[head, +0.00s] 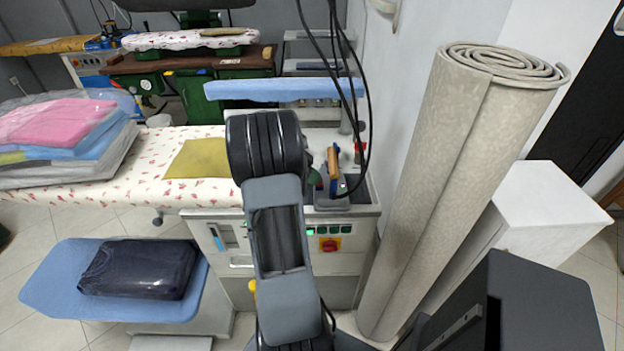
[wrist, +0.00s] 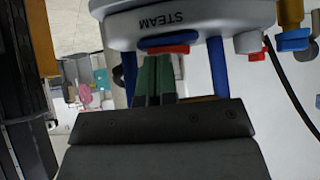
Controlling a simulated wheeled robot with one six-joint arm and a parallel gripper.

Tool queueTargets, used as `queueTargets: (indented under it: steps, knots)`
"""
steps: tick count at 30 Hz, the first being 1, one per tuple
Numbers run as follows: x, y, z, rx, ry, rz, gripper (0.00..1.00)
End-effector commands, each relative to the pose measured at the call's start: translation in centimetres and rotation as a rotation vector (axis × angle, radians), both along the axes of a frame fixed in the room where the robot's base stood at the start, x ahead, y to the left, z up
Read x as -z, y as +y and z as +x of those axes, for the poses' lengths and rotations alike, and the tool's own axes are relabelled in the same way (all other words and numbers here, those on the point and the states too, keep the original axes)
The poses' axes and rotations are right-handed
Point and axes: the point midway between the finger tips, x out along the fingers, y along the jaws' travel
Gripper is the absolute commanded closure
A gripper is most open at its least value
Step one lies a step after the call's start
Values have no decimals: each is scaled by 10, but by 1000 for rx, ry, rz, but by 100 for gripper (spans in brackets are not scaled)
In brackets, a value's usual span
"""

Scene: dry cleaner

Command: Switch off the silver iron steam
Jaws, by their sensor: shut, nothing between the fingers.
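In the wrist view, a pale silver-grey housing (wrist: 215,22) carries the word STEAM, upside down. A blue and red rocker switch (wrist: 168,44) sits on its near edge, below the lettering. My gripper (wrist: 157,58) has its green fingers shut with nothing between them, and the tips are right by this switch. I cannot tell whether they touch it. In the head view, an iron with a brown-orange handle (head: 332,162) stands at the right end of the padded board, by a grey rest.
A floral padded board (head: 80,175) holds folded, wrapped garments (head: 65,130) and an olive cloth (head: 200,158). Black cables (head: 366,110) hang down near the iron. A rolled carpet (head: 440,190) leans at the right. In the wrist view, blue posts flank the fingers.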

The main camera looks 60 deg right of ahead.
Motion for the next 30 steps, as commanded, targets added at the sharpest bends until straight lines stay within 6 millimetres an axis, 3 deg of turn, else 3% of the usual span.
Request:
queueTargets:
  steps: [1, 21, 26, 30]
  knots:
    - [10, 2, -1, -1, 11, 16, 100]
    - [4, -11, 5, 4, 5, 5, 100]
    - [-11, -9, 6, -1, 3, 3, 100]
    - [-38, -4, 5, -6, 1, -1, 100]
